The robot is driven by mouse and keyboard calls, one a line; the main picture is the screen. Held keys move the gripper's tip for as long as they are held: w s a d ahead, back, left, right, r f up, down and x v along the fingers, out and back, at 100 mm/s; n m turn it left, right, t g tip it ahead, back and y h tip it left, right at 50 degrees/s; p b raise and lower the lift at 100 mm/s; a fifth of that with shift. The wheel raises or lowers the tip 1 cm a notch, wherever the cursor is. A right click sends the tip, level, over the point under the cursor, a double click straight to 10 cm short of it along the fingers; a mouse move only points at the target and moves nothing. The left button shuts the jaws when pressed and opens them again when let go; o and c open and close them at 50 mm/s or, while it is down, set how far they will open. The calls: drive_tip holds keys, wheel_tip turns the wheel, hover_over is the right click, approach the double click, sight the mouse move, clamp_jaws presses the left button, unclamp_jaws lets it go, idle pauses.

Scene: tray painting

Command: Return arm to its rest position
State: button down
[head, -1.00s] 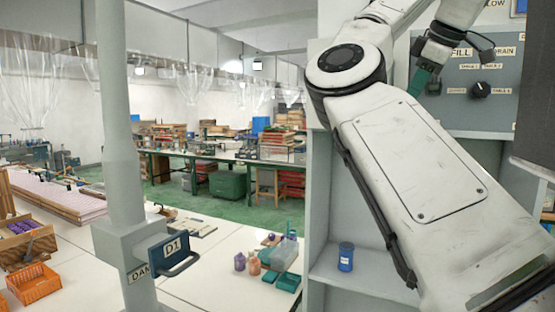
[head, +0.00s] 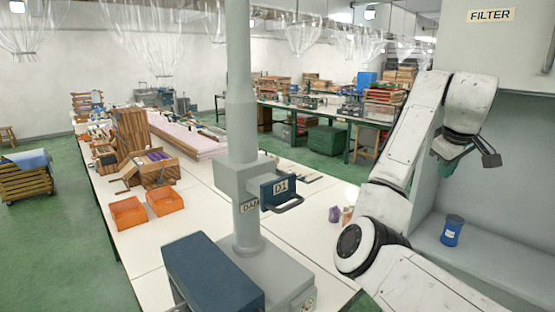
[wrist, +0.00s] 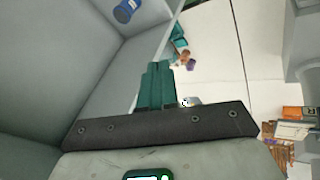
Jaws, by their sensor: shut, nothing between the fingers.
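My gripper (head: 450,160) hangs at the end of my folded white arm at the right of the head view, in front of the pale cabinet (head: 510,165). In the wrist view, its green fingers (wrist: 156,86) are together with nothing between them. The gripper is apart from the cabinet's shelf and from the blue jar (head: 452,230) standing there. The jar also shows at the top left of the wrist view (wrist: 125,11).
Orange bins (head: 128,213) and a wooden box (head: 150,170) are at the left. Purple and orange bottles (head: 336,213) stand left of my arm.

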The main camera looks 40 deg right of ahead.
drive_tip(key=w+a+f+n, duration=0.1)
drive_tip(key=w+a+f, duration=0.2)
drive_tip(key=a+f, duration=0.9)
drive_tip(key=w+a+f+n, duration=0.1)
drive_tip(key=w+a+f, duration=0.2)
drive_tip(key=a+f, duration=1)
drive_tip(key=s+a+f+y, duration=0.3)
drive_tip(key=s+a+f, duration=0.4)
drive_tip(key=a+f, duration=0.2)
drive_tip(key=s+a+f+n+y, duration=0.1)
drive_tip(key=s+a+f+y, duration=0.1)
drive_tip(key=s+a+f, duration=0.5)
drive_tip(key=a+f, duration=0.2)
drive_tip(key=a, duration=0.1)
drive_tip(key=shift+s+a+f+n+g+y, duration=0.2)
drive_tip(key=shift+s+f+n+g+y, duration=0.1)
drive_tip(key=shift+s+f+g+y, duration=0.1)
drive_tip(key=shift+d, duration=0.1)
